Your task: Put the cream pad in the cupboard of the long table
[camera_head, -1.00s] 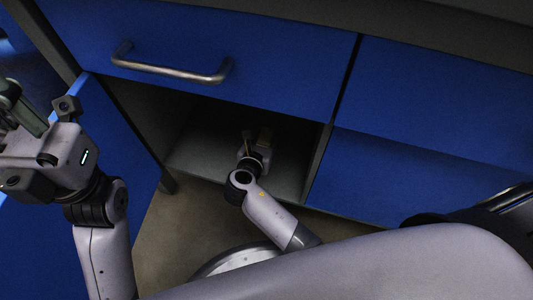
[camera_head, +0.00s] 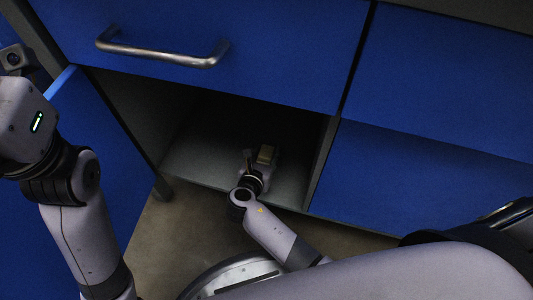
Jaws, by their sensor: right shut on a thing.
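The cupboard (camera_head: 190,150) of the long table stands open below a blue drawer front, with a dark inside and a grey floor. My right gripper (camera_head: 260,160) reaches into it, low over the cupboard floor. It is shut on a small, dull yellowish block, which looks like the cream pad (camera_head: 266,153). I cannot tell whether the pad touches the floor. My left gripper (camera_head: 22,125) is at the left edge, in front of the open blue door; its fingertips are out of the picture.
The blue door (camera_head: 105,150) is swung open on the left. The drawer's metal handle (camera_head: 160,50) sticks out above the opening. A blue front (camera_head: 390,180) closes the right side. The cupboard floor left of my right gripper looks clear.

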